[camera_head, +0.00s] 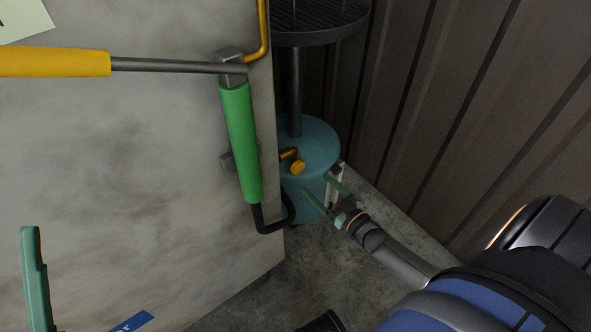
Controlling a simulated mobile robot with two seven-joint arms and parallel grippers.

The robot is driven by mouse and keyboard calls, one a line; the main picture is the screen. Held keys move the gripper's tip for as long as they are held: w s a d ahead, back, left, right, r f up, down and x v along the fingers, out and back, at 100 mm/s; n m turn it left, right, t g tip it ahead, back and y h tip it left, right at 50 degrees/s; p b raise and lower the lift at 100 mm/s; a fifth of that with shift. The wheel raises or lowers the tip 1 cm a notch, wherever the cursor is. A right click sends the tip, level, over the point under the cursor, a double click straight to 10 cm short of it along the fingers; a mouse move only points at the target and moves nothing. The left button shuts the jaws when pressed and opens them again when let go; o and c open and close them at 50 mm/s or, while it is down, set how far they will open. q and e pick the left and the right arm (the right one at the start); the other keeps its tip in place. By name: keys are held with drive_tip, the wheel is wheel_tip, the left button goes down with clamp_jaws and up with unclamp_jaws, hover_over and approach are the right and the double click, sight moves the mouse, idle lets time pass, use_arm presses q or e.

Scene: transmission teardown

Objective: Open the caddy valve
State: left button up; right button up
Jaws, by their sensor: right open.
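The caddy (322,143) is a teal drum on the floor beside the grey cabinet, with a dark post rising to a round grated pan. Its valve appears to be the short brass pipe with a small yellow-orange knob (298,168) on the drum's near side. My right gripper (325,190) reaches in from the lower right. Its two green fingers are spread, with nothing seen between them. They are in front of the drum, below and right of the knob, and appear apart from it. My left gripper is not in view.
A grey cabinet (120,160) fills the left. On it are a yellow-handled lever (55,63), a green grip (241,140) with a black hose, and an upright green bar (36,280) I cannot identify. A ribbed wall (460,100) stands right; bare floor (275,290) shows below.

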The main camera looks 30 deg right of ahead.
sight(300, 168)
drive_tip(key=w+b, duration=0.1)
drive_tip(key=w, duration=0.2)
drive_tip(key=w+b, duration=0.1)
drive_tip(key=w, duration=0.2)
drive_tip(key=w+a+b, duration=0.1)
drive_tip(key=w, duration=0.2)
drive_tip(key=shift+w, duration=0.4)
drive_tip(key=c, duration=1.4)
